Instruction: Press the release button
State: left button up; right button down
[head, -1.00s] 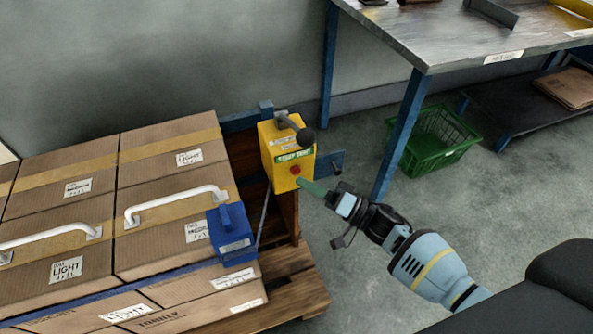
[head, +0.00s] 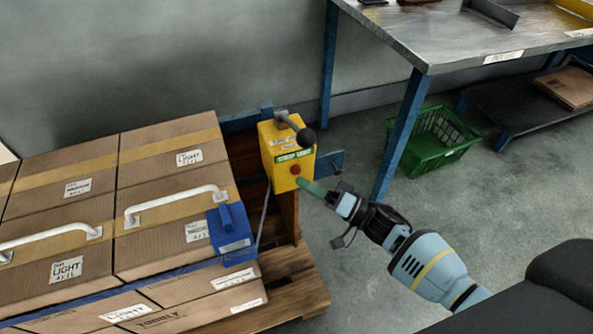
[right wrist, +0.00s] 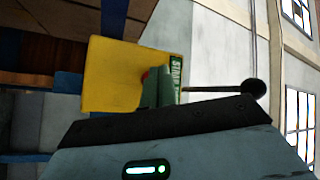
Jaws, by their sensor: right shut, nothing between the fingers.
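The release button (head: 295,170) is a small red button on the front of a yellow box (head: 280,175) with a green label strip. The box sits at the right end of the pallet stack. My right gripper (head: 302,183) is shut and empty, its green fingertips just right of and slightly below the button. In the right wrist view, a bit of the red button (right wrist: 145,75) shows beside the fingers (right wrist: 157,90), which hide part of it and of the box (right wrist: 108,75). I cannot tell whether the fingertips touch the button. My left gripper is not in view.
A lever with a black knob (head: 306,137) juts from the box's top. Strapped cartons (head: 165,190) with white handles and a blue buckle (head: 231,232) stand left. A metal table (head: 450,40) and green basket (head: 436,140) are right. Grey floor is clear around my arm.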

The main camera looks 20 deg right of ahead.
jog(key=shift+w, duration=0.45)
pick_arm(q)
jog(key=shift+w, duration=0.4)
